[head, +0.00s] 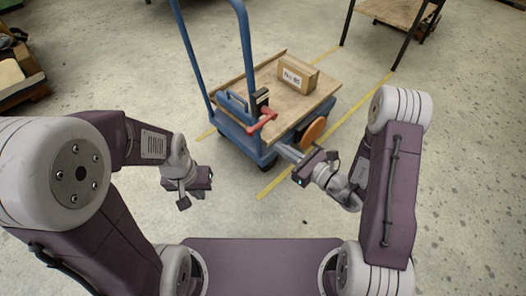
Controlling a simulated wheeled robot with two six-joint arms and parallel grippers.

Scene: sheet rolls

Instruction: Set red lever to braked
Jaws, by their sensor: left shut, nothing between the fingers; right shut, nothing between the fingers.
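The red lever (262,124) is on the near end of a blue push cart (240,140), beside a small black block (261,98). My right gripper (284,150) is shut and empty, just below and right of the lever, near the cart's front corner. I cannot tell whether it touches the cart. My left gripper (184,202) is shut and empty, over the floor to the left of the cart and apart from it. Markings for the lever's positions are too small to read.
A cardboard box (297,76) sits on the cart's wooden deck (262,78). An orange disc (313,131) is at the cart's right side. A blue handle frame (246,45) rises at the left. A wooden table (398,12) stands at the back right.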

